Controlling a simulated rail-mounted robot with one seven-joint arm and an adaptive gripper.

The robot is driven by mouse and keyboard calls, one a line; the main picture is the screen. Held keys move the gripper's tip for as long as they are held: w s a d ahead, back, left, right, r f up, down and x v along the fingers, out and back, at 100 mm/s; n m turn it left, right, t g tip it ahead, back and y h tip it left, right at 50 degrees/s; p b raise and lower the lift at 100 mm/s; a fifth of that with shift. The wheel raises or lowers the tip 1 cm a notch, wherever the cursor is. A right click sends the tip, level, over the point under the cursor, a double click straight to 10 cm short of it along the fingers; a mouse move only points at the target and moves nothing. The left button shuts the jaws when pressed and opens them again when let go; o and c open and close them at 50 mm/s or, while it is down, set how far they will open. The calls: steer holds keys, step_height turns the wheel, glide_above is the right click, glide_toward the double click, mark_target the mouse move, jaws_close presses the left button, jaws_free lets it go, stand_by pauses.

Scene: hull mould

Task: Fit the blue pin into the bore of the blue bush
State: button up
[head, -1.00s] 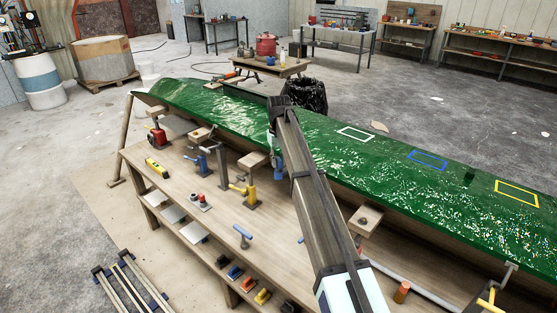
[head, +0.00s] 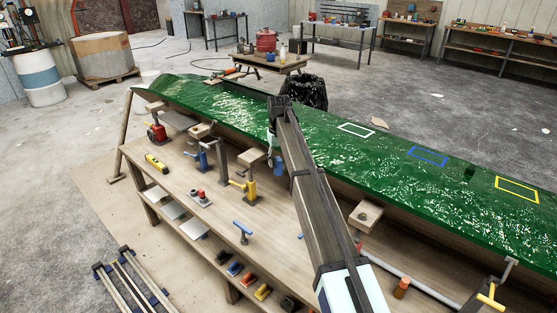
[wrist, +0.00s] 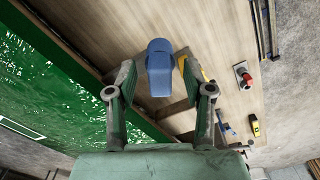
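My gripper (wrist: 157,62) points down over the bench beside the green hull, with its two fingers apart in the wrist view. A blue rounded piece (wrist: 160,72) shows between the fingertips, with a gap on each side. I cannot tell whether it is the pin or the bush, or how far below the fingertips it is. In the head view my arm covers most of the area around the gripper (head: 273,142). A blue T-shaped piece (head: 242,229) stands on the front of the bench. A blue clamp-like piece (head: 203,158) stands further left. No bore is visible.
The green hull (head: 390,155) runs along the bench's back. A yellow clamp-like piece (head: 248,190), a red-topped piece (head: 201,194), a yellow level (head: 156,163) and wooden blocks on posts (head: 252,157) occupy the bench. The bench top (head: 175,183) has clear patches towards its front.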

mark_target(279, 158)
step_height(279, 158, up, 12)
stand_by(0.7)
steer(key=shift+f, duration=0.1)
